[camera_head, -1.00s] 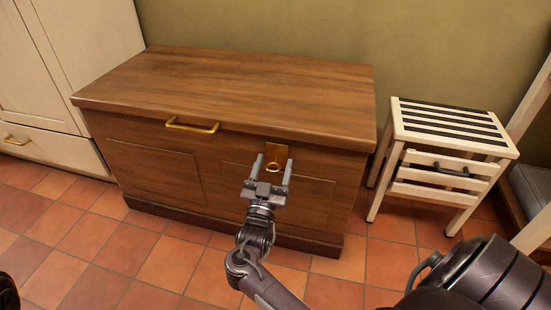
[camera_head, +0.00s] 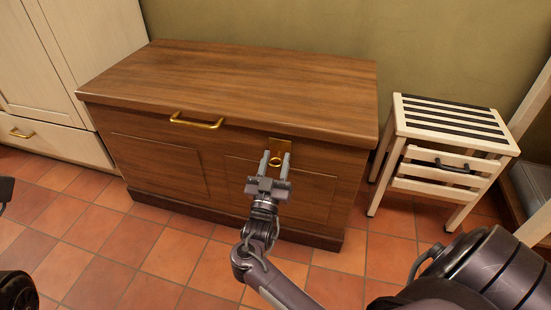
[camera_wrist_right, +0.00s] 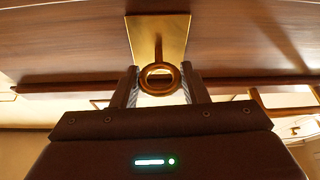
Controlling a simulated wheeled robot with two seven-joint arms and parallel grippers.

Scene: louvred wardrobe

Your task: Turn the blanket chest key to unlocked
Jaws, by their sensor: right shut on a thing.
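The wooden blanket chest (camera_head: 230,78) stands against the wall with its lid down. A brass lock plate (camera_head: 281,145) is on its front, right of centre, and also shows in the right wrist view (camera_wrist_right: 158,30). The brass key (camera_wrist_right: 158,48) sticks out of the plate and ends in a ring-shaped bow. My right gripper (camera_head: 275,161) is at the lock, and in the wrist view its fingers (camera_wrist_right: 159,84) are shut on the key's ring, one on each side. My left gripper is not in view; only dark parts show at the left edge.
A brass handle (camera_head: 196,122) is on the chest front by the lid edge. A pale wardrobe (camera_head: 65,70) stands at the left. A slatted white stand (camera_head: 447,125) with a dark handle is at the right. Tiled floor (camera_head: 110,250) lies free in front.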

